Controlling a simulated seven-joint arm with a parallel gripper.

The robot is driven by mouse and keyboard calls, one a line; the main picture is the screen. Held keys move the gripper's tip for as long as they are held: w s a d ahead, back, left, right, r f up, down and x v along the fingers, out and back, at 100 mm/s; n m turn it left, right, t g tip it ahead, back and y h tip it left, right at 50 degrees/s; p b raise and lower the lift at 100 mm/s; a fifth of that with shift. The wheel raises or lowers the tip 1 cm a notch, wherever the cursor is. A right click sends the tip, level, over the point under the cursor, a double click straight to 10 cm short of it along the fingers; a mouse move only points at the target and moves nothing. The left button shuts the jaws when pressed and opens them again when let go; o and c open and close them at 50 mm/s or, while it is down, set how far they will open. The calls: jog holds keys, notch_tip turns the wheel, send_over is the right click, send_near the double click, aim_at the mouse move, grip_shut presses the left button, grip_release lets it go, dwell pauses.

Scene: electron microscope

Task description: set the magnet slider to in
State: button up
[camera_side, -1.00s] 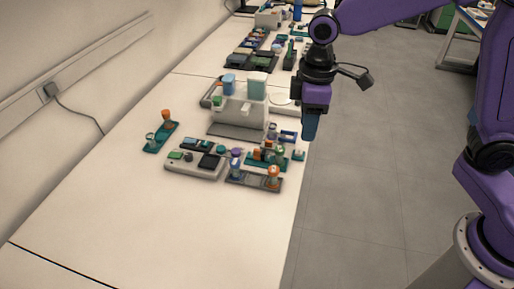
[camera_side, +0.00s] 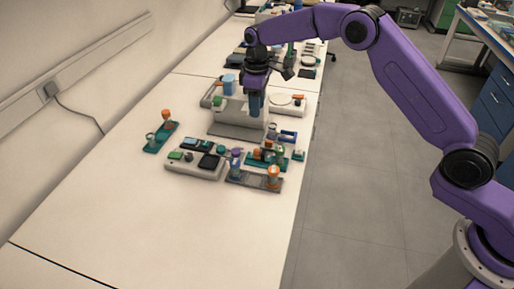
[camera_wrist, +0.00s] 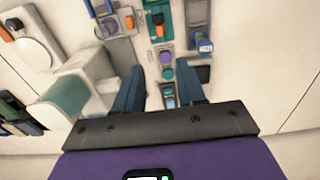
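I cannot tell for certain which part is the magnet slider. In the side view, candidates are a blue bracket-like part (camera_side: 287,136) and a teal base with orange pieces (camera_side: 265,160), both right of centre on the bench. The wrist view shows a grey plate with a blue part and an orange piece (camera_wrist: 129,21) at the top, and a teal strip with orange parts (camera_wrist: 158,22) beside it. My gripper (camera_side: 254,112) hangs pointing down in front of the white microscope body. In the wrist view its two blue fingers (camera_wrist: 159,80) are apart, with nothing held between them.
The white microscope (camera_side: 226,116) stands close to my gripper. A control panel (camera_side: 193,162), a grey base with blue and orange knobs (camera_side: 250,179) and a teal base with an orange knob (camera_side: 160,137) lie nearer. The bench front is clear.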

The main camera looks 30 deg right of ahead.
aim_at(257, 150)
notch_tip(257, 150, down, 17)
jog(key=shift+f, duration=0.15)
dwell(0.5)
grip_shut()
